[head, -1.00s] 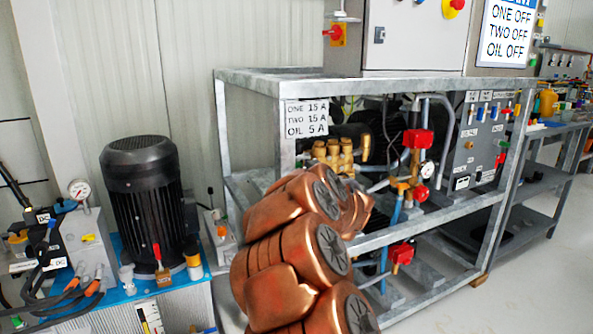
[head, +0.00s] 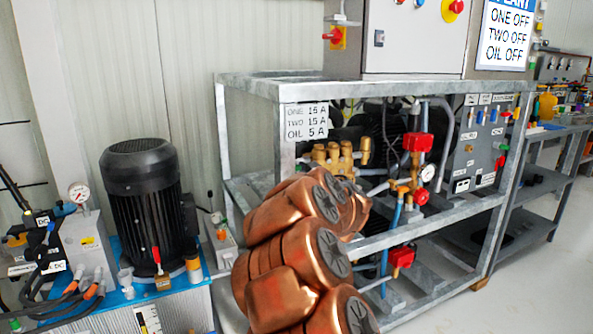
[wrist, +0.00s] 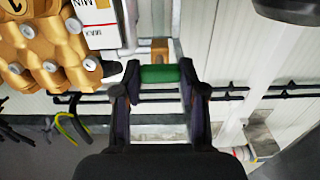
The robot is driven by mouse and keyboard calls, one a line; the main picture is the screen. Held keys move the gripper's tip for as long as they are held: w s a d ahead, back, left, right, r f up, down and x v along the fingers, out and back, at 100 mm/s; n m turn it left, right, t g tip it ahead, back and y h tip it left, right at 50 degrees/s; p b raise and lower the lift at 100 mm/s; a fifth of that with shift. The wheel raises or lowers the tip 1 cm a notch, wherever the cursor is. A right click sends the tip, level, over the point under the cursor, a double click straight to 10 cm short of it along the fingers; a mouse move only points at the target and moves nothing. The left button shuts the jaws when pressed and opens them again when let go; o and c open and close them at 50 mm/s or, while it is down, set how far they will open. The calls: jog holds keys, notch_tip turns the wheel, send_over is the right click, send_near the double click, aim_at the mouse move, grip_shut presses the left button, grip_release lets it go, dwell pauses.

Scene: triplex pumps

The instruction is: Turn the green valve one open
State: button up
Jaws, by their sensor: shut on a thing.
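The green valve handle (wrist: 159,74) shows in the wrist view as a short green bar at the top middle, between my fingertips. My gripper (wrist: 160,88) is shut on it, with one dark finger on each side. A small brass-coloured fitting (wrist: 160,48) sits just beyond the handle. In the head view my copper-coloured arm covers the spot, so neither the valve nor my gripper can be seen there. How far the valve is turned cannot be told.
A gold pump block (wrist: 50,50) and a white MIN label (wrist: 95,14) lie close left in the wrist view. The grey steel frame (head: 400,88) stands around the pumps in the head view. A black motor (head: 145,205) stands at left; open floor (head: 520,285) is at right.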

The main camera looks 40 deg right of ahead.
jog(key=shift+c, duration=0.5)
jog(key=shift+n+p, duration=0.3)
jog(key=shift+p, duration=0.25)
jog(key=shift+f+n+p, duration=0.15)
jog(key=shift+n+p, duration=1.25)
jog(key=shift+n, duration=7.2)
jog(key=o, duration=1.1)
jog(key=shift+o, duration=0.2)
